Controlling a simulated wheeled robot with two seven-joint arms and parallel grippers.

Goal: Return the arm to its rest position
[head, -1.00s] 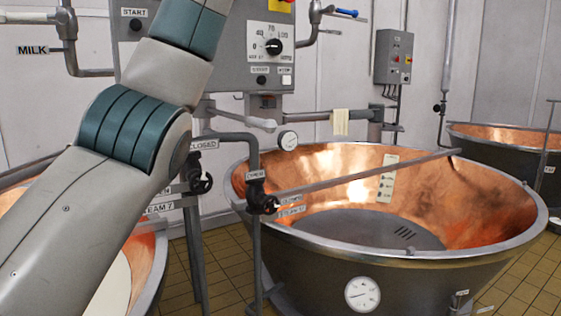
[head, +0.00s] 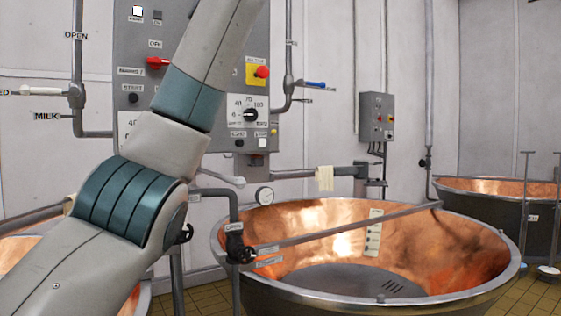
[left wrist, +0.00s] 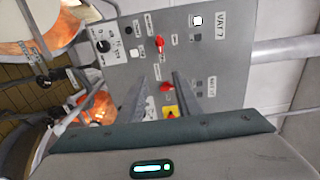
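My left arm (head: 130,200) comes in from the left in the head view, bends at a teal joint and rises out of the top of the picture. Its gripper is outside the head view. In the left wrist view my left gripper (left wrist: 160,78) shows two grey fingers apart, with nothing visible between them. The fingers are in front of the grey control panel (left wrist: 215,50), which appears sideways there. Whether they touch it is hard to tell. The panel also stands behind the arm in the head view (head: 200,45). My right arm and gripper are not in view.
A large copper vat (head: 450,235) stands at the right, with a bar across it. A second vat (head: 20,250) is partly hidden behind my arm, and another (head: 500,188) stands far right. Pipes (head: 75,60) and valves flank the panel. A small control box (head: 376,115) hangs on the wall.

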